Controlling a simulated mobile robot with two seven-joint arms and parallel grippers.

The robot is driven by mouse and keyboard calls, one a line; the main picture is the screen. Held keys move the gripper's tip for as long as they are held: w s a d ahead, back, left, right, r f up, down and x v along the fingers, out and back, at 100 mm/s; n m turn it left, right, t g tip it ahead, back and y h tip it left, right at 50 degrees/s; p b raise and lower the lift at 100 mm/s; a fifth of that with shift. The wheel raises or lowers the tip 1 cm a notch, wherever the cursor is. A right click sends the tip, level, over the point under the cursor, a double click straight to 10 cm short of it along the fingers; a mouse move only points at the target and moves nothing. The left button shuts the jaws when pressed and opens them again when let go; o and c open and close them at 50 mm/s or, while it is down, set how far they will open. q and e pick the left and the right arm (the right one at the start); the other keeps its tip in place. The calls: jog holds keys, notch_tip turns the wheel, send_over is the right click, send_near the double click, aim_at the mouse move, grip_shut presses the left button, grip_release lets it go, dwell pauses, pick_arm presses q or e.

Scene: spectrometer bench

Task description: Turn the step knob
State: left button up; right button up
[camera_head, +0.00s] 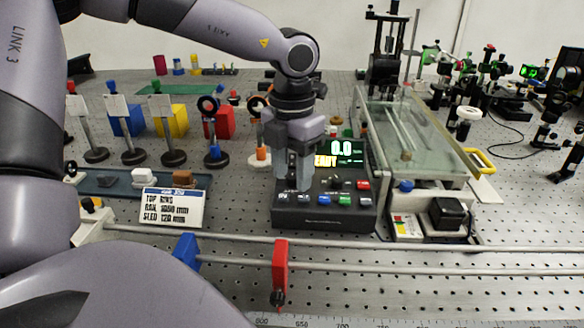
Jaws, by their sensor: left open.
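The dark control box (318,217) stands in the middle of the bench. Its screen shows "0.0" in white and partly covered yellow lettering. Small buttons in blue, red, green and white sit on its sloping top. My left gripper (292,186) points down over the left part of this top and is open. Its fingers cover that part of the panel. I cannot make out the step knob; it may be hidden behind the fingers. I cannot tell whether the fingers touch the panel. My right gripper is not in view.
A rail with a blue clamp (185,250) and a red clamp (280,268) runs in front of the box. A label card (173,207) stands left, a glass-topped unit (415,140) right. Several posts with cards and optics stand behind left.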

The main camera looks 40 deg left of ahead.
pick_arm(q)
grip_shut()
